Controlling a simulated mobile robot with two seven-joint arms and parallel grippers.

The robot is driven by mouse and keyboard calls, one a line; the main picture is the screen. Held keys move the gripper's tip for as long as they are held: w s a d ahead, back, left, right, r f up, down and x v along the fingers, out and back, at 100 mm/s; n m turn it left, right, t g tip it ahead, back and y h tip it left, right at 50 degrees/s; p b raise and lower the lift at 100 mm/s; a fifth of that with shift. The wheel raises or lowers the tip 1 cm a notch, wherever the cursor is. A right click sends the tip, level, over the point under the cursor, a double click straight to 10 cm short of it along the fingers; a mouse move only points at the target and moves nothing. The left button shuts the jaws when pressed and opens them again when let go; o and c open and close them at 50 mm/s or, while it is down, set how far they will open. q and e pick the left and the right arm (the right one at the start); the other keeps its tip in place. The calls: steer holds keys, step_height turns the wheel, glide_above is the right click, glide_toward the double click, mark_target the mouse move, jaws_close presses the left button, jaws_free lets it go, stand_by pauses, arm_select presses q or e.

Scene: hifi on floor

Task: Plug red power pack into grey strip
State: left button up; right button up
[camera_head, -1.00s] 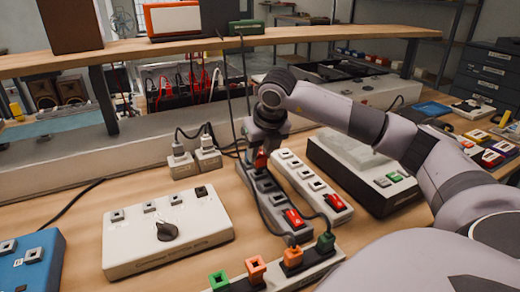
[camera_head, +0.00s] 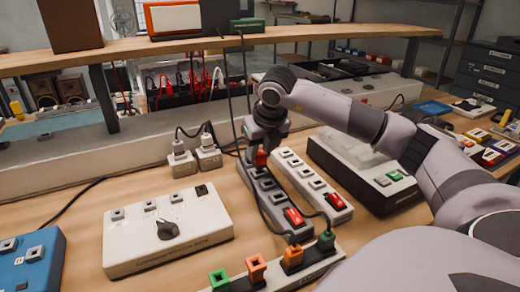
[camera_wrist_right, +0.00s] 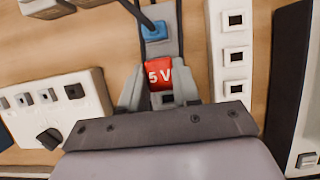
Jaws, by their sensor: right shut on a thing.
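The red power pack (camera_head: 261,158) is between the fingers of my right gripper (camera_head: 262,150), over the far part of the grey strip (camera_head: 270,194). In the right wrist view the pack (camera_wrist_right: 160,73) shows its "5 V" marking, with a finger on each side. The grey strip (camera_wrist_right: 168,46) runs beneath it, and a blue plug (camera_wrist_right: 153,31) sits beside the pack. The pack's underside is hidden, so I cannot tell whether it is seated in a socket. My left gripper is not in view.
A white strip (camera_head: 312,184) lies close beside the grey strip on the right. A white box with a dark knob (camera_head: 168,230) stands to the left. Plugs with cables (camera_head: 207,153) stand behind it. Black cables hang close to my right gripper. A wooden shelf (camera_head: 220,43) spans the back.

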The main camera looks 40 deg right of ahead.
steer(key=shift+f+b, duration=0.6)
steer(key=shift+f, duration=0.15)
stand_by(0.9)
steer(key=shift+f, duration=0.25)
stand_by(1.6)
steer(key=o, duration=1)
steer(key=shift+o, duration=0.2)
